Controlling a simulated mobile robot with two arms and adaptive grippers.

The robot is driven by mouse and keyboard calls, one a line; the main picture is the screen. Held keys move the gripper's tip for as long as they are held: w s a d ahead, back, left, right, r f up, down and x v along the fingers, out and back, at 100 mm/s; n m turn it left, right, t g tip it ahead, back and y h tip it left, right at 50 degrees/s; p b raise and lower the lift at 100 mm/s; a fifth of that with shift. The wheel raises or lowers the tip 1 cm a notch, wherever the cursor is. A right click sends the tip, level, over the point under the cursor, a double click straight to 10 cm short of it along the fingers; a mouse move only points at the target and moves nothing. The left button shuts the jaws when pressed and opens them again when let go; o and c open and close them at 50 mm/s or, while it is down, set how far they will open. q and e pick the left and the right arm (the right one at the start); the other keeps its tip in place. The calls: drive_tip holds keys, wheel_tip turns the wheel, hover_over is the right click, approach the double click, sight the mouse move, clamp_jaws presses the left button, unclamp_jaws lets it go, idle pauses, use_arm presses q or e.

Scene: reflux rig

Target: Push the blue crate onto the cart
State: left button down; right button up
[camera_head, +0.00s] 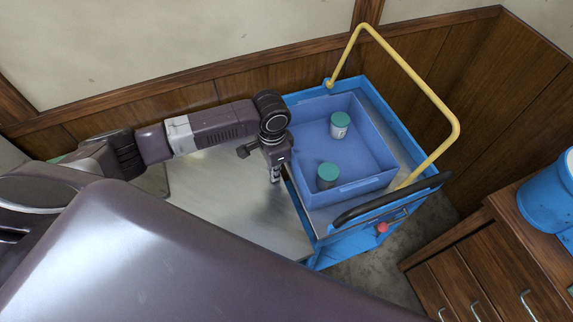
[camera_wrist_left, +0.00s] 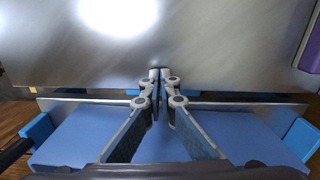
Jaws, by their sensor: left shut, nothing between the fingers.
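The blue crate (camera_head: 365,160) sits on top of the blue cart (camera_head: 390,130), with bare deck showing along its right and near sides. Two jars with green lids stand inside, one toward the back (camera_head: 340,125) and one toward the front (camera_head: 327,178). My left gripper (camera_head: 275,177) points down beside the crate's left wall, near the metal table's edge. Its fingers are together and empty; in the left wrist view the fingertips (camera_wrist_left: 160,75) meet, and the crate (camera_wrist_left: 78,135) shows behind the fingers. I cannot tell whether they touch the crate. My right gripper is out of view.
The metal table (camera_head: 228,200) adjoins the cart's left side and is mostly clear. The cart has a yellow handle (camera_head: 408,70) and a black bar (camera_head: 385,200). Wood-panelled walls stand close behind. A wooden cabinet (camera_head: 480,265) with a blue container (camera_head: 548,200) stands at right.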

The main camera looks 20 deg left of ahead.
sight(309, 164)
use_arm(q)
drive_tip(key=shift+w+d+r+p, duration=0.15)
drive_tip(key=shift+w+d, duration=0.5)
drive_tip(key=shift+w, duration=0.15)
drive_tip(key=shift+w+d+r+p, duration=0.1)
drive_tip(key=shift+w+d+p, duration=0.05)
drive_tip(key=shift+w+d, duration=0.55)
drive_tip(key=shift+w, duration=0.1)
drive_tip(key=w+d, duration=0.2)
drive_tip(key=w+d+b, duration=0.1)
drive_tip(key=w+d, duration=0.1)
drive_tip(key=w, duration=0.1)
drive_tip(key=shift+w+d, duration=0.25)
drive_tip(key=shift+d, duration=0.1)
